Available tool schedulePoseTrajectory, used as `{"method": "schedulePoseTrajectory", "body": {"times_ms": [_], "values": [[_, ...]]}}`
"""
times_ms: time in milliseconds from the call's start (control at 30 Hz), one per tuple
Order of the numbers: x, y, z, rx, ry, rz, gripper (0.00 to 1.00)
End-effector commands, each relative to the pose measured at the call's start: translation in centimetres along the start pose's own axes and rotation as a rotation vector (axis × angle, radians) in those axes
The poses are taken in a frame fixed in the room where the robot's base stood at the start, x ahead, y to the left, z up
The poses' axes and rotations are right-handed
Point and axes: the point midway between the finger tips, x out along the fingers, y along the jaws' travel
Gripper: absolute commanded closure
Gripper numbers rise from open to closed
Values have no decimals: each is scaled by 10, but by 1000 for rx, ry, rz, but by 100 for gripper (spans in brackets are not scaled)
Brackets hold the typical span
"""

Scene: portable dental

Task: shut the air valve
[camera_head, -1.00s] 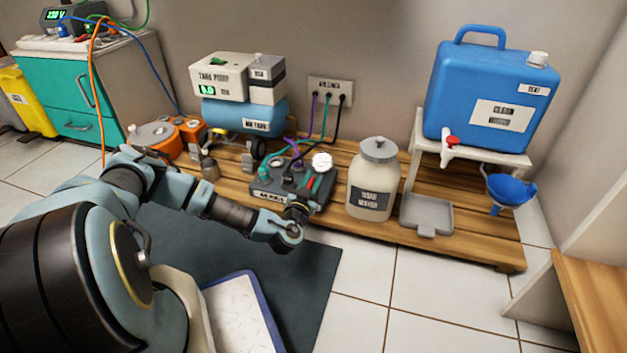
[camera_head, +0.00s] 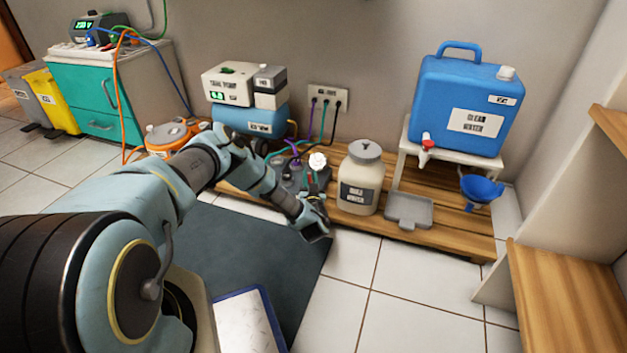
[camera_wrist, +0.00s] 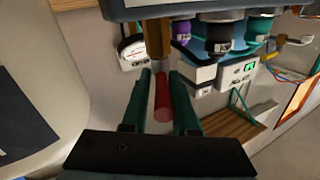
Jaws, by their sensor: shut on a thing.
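The air valve shows in the wrist view as a red handle (camera_wrist: 163,101) on a brass stem (camera_wrist: 157,38) below the grey unit (camera_wrist: 185,8). My gripper (camera_wrist: 161,78) has its green fingers on both sides of the red handle and is shut on it. In the head view, the grey unit (camera_head: 289,172) with hoses sits on the wooden platform, partly hidden by my arm. My wrist is at the unit's front right corner; the fingers cannot be made out there.
A cream jug (camera_head: 361,187) stands close to the right of my wrist. A pump (camera_head: 246,117) is behind. A round gauge (camera_wrist: 132,47) is beside the valve.

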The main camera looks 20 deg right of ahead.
Motion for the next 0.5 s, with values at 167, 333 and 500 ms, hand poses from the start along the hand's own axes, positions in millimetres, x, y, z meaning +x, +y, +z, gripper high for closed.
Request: {"method": "schedulePoseTrajectory", "body": {"times_ms": [167,333,500], "values": [[5,0,-2,1,-24,-168,100],[6,2,-1,-1,-50,-301,100],[7,3,-1,1,-71,-403,100]]}}
